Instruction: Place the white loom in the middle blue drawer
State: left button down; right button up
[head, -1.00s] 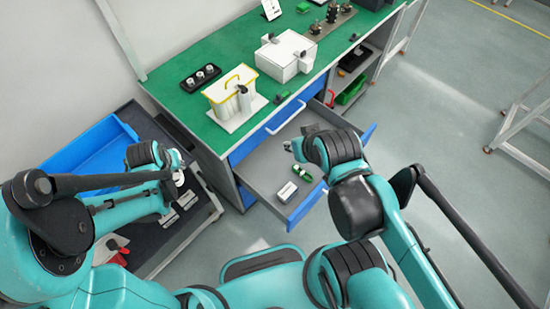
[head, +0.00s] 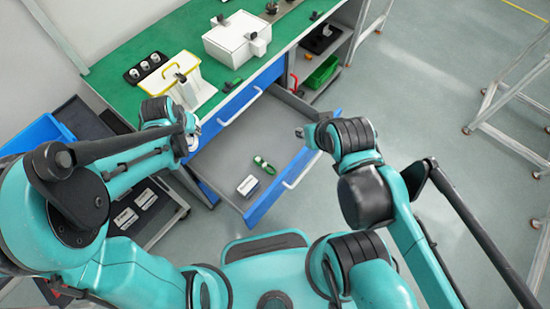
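The open blue drawer (head: 216,157) sticks out of the workbench below a closed blue drawer front (head: 232,108). Inside it lie a white block (head: 247,186) and a green-and-white item (head: 263,164). My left gripper (head: 192,143) is above the drawer's left edge, with a small white patch at its fingertips; I cannot tell whether this is a held white loom. Its fingers are largely hidden and too small to read. My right gripper (head: 300,132) is at the drawer's right side, apart from the items inside; its finger opening is unclear.
Pale flat items (head: 125,217) lie on the dark cart at left, beside a blue bin (head: 40,134). Floor at right is clear up to a white frame.

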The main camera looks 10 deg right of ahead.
pick_arm(q)
jog(key=w+d+f+m+h+b, duration=0.1)
jog(key=w+d+f+m+b, duration=0.3)
jog(key=w+d+f, duration=0.4)
jog(key=m+g+h+b, duration=0.3)
jog(key=m+b, duration=0.4)
jog(key=m, duration=0.2)
send_over(278, 153)
jog(key=a, duration=0.2)
jog(key=f, duration=2.9)
jog(key=shift+s+d+f, duration=0.15)
jog(key=shift+s+d, duration=0.05)
jog(key=shift+s, duration=0.1)
notch_tip(278, 153, down, 4)
jog(key=shift+r+b, duration=0.1)
jog(key=shift+b, duration=0.5)
